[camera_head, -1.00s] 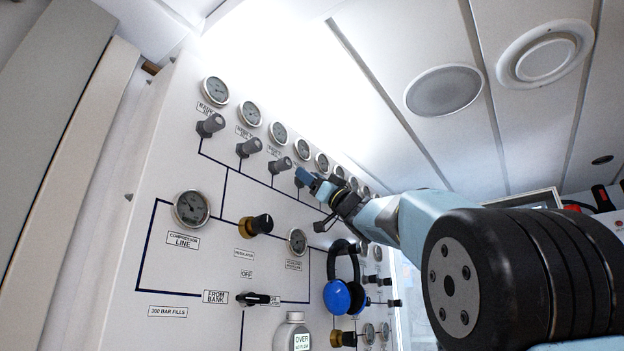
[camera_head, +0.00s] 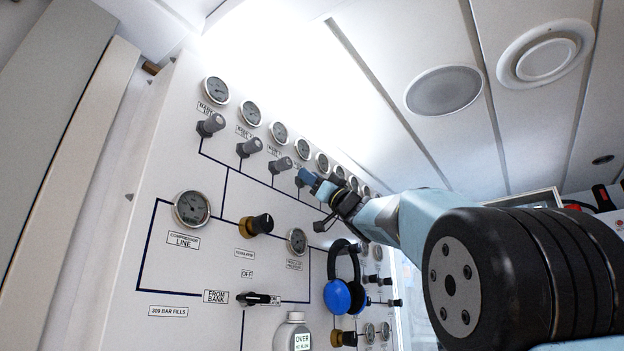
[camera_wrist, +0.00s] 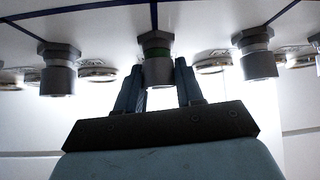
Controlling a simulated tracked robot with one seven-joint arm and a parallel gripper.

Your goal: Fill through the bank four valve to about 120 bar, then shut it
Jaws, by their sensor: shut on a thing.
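The fourth valve knob in the top row, a dark grey cylinder with a green band, shows in the wrist view (camera_wrist: 157,72) between my blue fingers. My gripper (camera_head: 306,181) is shut on this knob; in the head view the fingers hide most of it. The gauge above it (camera_head: 304,150) is round and grey-faced, but its needle is too small to read. The valve's label is hidden or unreadable, and I cannot tell how far the knob is turned.
Other valve knobs (camera_head: 249,148) stand close on both sides of my gripper in the wrist view. Blue headphones (camera_head: 345,296) hang on the panel below my arm. A regulator knob (camera_head: 257,225) and a black selector handle (camera_head: 258,299) stick out at lower left.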

